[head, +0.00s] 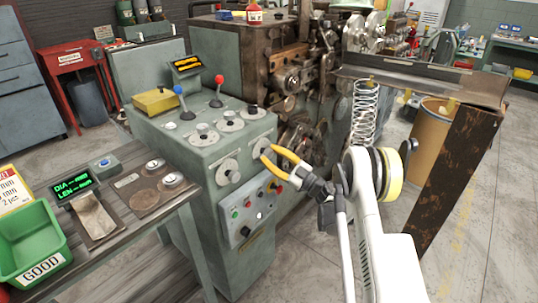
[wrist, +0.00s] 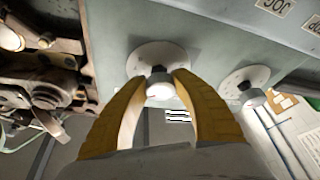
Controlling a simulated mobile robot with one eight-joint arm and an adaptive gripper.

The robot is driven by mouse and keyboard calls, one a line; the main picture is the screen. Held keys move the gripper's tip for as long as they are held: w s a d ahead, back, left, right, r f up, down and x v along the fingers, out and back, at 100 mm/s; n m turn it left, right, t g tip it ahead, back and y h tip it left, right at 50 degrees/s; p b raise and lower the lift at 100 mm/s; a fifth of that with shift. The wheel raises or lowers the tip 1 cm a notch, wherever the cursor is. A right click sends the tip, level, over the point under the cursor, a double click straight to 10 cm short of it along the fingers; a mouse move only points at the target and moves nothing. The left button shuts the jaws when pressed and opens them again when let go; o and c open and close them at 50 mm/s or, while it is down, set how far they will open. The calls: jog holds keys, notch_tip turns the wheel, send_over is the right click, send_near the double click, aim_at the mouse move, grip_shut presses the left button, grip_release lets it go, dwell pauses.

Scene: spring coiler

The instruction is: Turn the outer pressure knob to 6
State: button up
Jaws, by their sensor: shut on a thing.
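My gripper (head: 268,154) reaches the front face of the grey-green console (head: 215,145) from the right. Its yellow fingers (wrist: 160,80) are closed around a small silver-and-dark knob (wrist: 160,90) on a round white dial (wrist: 147,54). This is the right one of two front dials in the head view, where the fingers partly hide its dial plate (head: 259,146). A second front knob (wrist: 252,98) with its own dial is free; it also shows in the head view (head: 229,173). The dial numbers and the words naming the knobs are too small to read.
A button panel (head: 249,213) is on the console below the dials. Red (head: 219,79) and blue (head: 178,90) levers stand on its top. The coiler's machinery (head: 295,80) is close behind. A bench with a green bin (head: 36,240) is at left.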

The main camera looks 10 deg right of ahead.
jog(key=shift+m+t, duration=0.4)
jog(key=shift+m, duration=0.5)
jog(key=o, duration=1.2)
jog(key=v, duration=1.2)
jog(key=shift+r, duration=0.2)
